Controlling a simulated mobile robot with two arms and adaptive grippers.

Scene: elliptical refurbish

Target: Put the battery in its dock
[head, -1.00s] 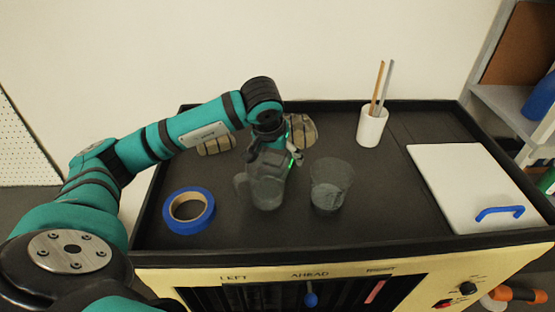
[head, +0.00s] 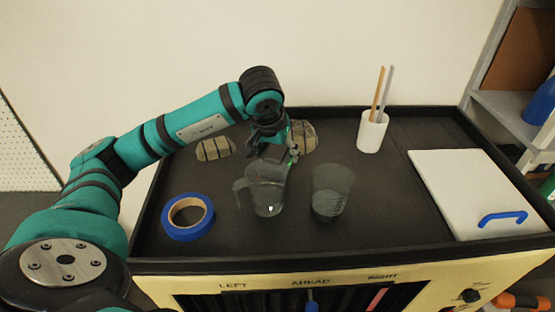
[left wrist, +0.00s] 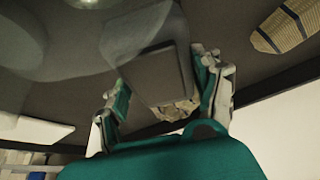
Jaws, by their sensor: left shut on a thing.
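My left gripper (head: 277,148) is over the back middle of the black cart top, behind a clear jug (head: 267,197). In the left wrist view its two fingers (left wrist: 160,88) are on either side of a dark grey block (left wrist: 163,68), which I take to be the battery, and it is shut on it. In the head view the jug and the gripper largely hide the block. I cannot make out the battery's dock in either view. My right gripper is not in view.
A clear tumbler (head: 331,192) stands right of the jug. Blue tape (head: 187,217) lies front left. Two striped pads (head: 215,149) lie at the back. A white cup (head: 371,131) holds two sticks. A white board with a blue handle (head: 470,190) lies right. A raised rim borders the top.

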